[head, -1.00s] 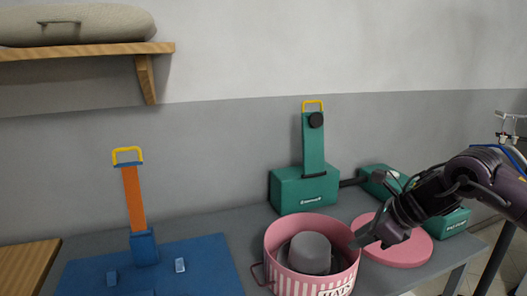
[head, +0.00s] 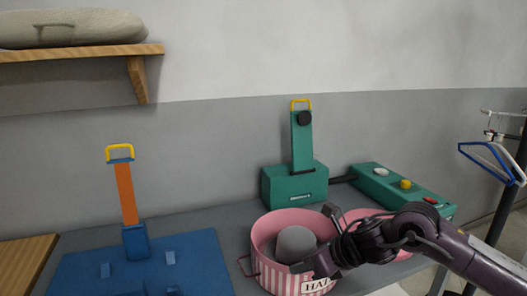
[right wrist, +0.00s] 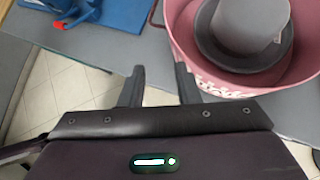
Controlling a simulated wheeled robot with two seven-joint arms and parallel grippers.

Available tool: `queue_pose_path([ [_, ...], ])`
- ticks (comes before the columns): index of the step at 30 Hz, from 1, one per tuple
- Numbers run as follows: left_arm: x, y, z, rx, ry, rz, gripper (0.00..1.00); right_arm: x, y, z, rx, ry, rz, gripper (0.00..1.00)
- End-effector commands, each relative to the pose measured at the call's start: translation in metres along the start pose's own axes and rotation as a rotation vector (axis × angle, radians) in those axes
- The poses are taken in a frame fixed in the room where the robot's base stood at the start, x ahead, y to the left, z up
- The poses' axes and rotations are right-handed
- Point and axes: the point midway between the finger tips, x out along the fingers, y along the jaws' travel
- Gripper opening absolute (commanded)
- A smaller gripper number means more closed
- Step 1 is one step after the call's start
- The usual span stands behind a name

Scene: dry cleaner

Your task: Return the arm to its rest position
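My right arm reaches in from the right in the head view. Its gripper (head: 318,240) is at the right side of the pink striped hat box (head: 262,268) and overlaps its rim in the picture. In the right wrist view the two fingers (right wrist: 160,85) are apart with nothing between them. A grey hat (head: 296,243) sits in the open box; it also shows in the right wrist view (right wrist: 245,30). The round pink lid (head: 358,214) lies on the table behind my arm, partly hidden. My left gripper is not in view.
A green device (head: 295,184) with an upright arm and a green control box (head: 400,192) stand behind. A blue board (head: 200,265) with an orange-armed post (head: 127,195) is at left. A clothes rack with hangers (head: 490,160) stands at right.

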Motion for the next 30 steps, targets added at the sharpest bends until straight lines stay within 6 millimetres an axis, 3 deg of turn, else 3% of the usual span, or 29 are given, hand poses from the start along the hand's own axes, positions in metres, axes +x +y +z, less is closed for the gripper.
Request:
queue_pose_path([
  [1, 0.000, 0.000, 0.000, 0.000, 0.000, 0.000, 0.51, 0.015, 0.019, -0.003, 0.051, -0.019, 0.019, 0.30],
  [6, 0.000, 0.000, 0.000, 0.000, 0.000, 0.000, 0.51, 0.051, 0.080, 0.000, 0.359, -0.147, 0.062, 0.30],
  [12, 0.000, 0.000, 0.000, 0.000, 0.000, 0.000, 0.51, 0.059, 0.126, 0.000, 0.899, -0.296, 0.103, 0.30],
  [17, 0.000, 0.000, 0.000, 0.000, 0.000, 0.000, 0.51, 0.047, 0.128, -0.017, 1.421, -0.390, 0.094, 0.30],
  [20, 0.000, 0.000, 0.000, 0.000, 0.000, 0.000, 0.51, 0.037, 0.117, -0.042, 1.777, -0.438, 0.055, 0.30],
  [24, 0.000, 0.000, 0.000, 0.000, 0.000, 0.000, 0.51, 0.018, 0.098, -0.098, 2.287, -0.504, -0.062, 0.30],
  [30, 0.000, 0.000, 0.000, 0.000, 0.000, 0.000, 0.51, -0.010, 0.084, -0.183, 2.830, -0.599, -0.296, 0.30],
])
